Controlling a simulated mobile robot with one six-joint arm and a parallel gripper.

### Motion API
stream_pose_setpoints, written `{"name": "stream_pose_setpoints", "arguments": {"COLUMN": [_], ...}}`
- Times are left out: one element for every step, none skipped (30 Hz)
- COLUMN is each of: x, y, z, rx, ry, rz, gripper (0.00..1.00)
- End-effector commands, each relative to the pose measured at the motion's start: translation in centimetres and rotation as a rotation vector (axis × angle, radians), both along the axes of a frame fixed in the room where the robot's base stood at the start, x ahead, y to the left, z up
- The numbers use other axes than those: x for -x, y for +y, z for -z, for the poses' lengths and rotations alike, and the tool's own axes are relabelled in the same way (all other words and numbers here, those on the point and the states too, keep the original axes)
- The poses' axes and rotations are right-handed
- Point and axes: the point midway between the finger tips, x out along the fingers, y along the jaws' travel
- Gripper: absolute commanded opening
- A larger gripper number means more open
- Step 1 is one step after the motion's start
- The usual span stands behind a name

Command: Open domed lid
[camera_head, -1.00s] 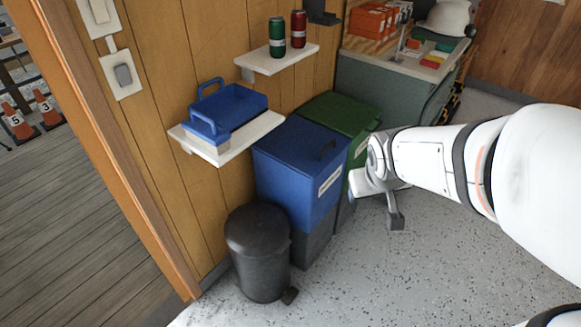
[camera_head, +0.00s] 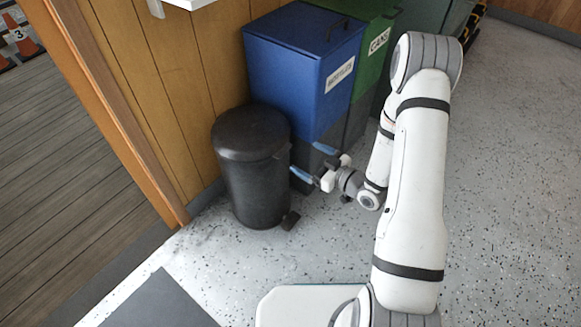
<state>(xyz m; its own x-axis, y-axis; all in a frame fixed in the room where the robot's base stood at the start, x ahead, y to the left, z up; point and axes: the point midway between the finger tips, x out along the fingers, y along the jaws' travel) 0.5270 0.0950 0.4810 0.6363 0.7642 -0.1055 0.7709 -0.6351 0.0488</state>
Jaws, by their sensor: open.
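The domed lid (camera_head: 249,131) is dark grey to black and sits shut on a round black pedal bin (camera_head: 255,190) against the wooden wall. The bin's pedal (camera_head: 290,220) sticks out at its lower right, near the floor. My gripper (camera_head: 312,162) is just right of the bin, lower than the lid, with its two blue-tipped fingers apart and nothing between them. The fingers point left, toward the bin's side. I cannot tell whether a fingertip touches the bin.
A blue bin (camera_head: 295,75) with a label stands right behind the black bin, and a green bin labelled CANS (camera_head: 375,50) beyond it. A white shelf (camera_head: 190,3) is on the wall above. Speckled floor (camera_head: 500,180) is clear on the right. A dark mat (camera_head: 160,303) lies at front left.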

Motion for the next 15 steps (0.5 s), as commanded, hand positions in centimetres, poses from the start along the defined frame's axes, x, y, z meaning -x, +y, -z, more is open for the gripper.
{"name": "stream_pose_setpoints", "arguments": {"x": [0.5,0.8,1.0,1.1,1.2,1.1,1.1,0.9,0.6,0.4,0.1,-0.3,-0.6,-1.0,-1.4], "y": [0.1,0.2,0.2,0.3,0.4,0.6,0.8,1.1,1.4,1.8,2.2,2.7,3.2,3.5,4.1], "z": [1.6,1.7,2.0,2.0,2.1,2.1,2.1,2.1,2.0,2.0,2.0,2.0,2.0,2.1,2.1], "rx": [-0.041,-0.060,-0.081,-0.093,-0.103,-0.111,-0.114,-0.115,-0.116,-0.116,-0.115,-0.115,-0.114,-0.114,-0.113], "ry": [-0.005,-0.011,-0.016,-0.021,-0.023,-0.027,-0.028,-0.030,-0.030,-0.030,-0.031,-0.031,-0.031,-0.030,-0.030], "rz": [-0.010,-0.016,-0.021,-0.024,-0.027,-0.030,-0.032,-0.032,-0.033,-0.034,-0.034,-0.034,-0.034,-0.034,-0.034], "gripper": [0.91,0.91,0.91,0.91,0.91,0.91,0.91,0.91,0.91,0.91,0.91,0.91,0.91,0.91,0.91]}}
